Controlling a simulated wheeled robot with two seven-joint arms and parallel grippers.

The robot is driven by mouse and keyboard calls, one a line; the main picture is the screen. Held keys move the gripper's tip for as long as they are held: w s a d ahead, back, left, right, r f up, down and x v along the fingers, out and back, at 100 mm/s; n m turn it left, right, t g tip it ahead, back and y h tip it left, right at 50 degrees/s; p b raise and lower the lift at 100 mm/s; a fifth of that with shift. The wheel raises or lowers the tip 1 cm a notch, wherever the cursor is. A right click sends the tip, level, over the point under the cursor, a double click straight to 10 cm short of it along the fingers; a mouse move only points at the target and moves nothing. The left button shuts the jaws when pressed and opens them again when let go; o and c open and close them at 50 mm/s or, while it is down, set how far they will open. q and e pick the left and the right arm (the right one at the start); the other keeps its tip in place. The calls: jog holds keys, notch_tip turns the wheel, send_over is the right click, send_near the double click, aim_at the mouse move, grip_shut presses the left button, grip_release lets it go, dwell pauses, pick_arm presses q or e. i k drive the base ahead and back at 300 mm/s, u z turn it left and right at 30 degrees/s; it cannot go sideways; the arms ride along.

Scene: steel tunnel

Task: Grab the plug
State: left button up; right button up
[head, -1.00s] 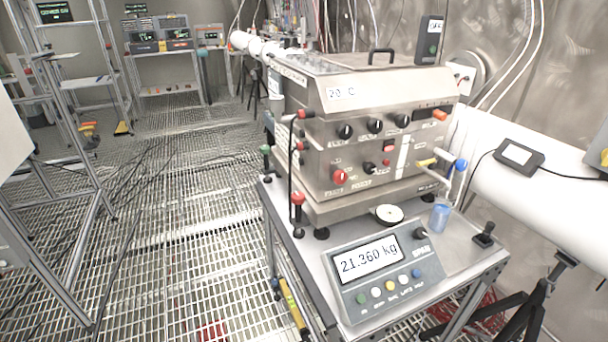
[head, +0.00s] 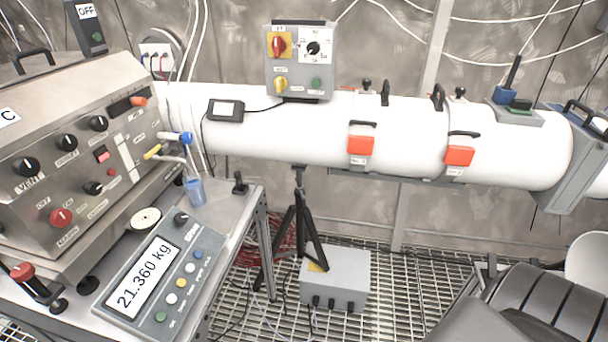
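A white socket panel (head: 157,57) with small coloured connectors and cords is on the back wall at the upper left. These connectors may be plugs, but they are too small to tell. A small black upright piece (head: 240,184) stands on the right end of the steel bench, and I cannot tell what it is. No other thing is clearly a plug. Neither my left gripper nor my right gripper is in view.
A steel instrument box (head: 75,140) and a scale (head: 160,275) reading 21.360 kg occupy the bench. A large white pipe (head: 280,140) crosses behind. A black tripod (head: 298,225) and a grey box (head: 335,275) stand on the grated floor.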

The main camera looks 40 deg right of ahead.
aim_at(238, 176)
jog(key=z, duration=0.6)
jog(key=k, duration=1.35)
jog(key=z, duration=0.55)
jog(key=i, duration=0.55)
jog(key=z, duration=0.85)
jog(key=i, duration=0.8)
jog(key=u, duration=0.45)
jog(key=i, duration=0.65)
jog(key=u, duration=0.55)
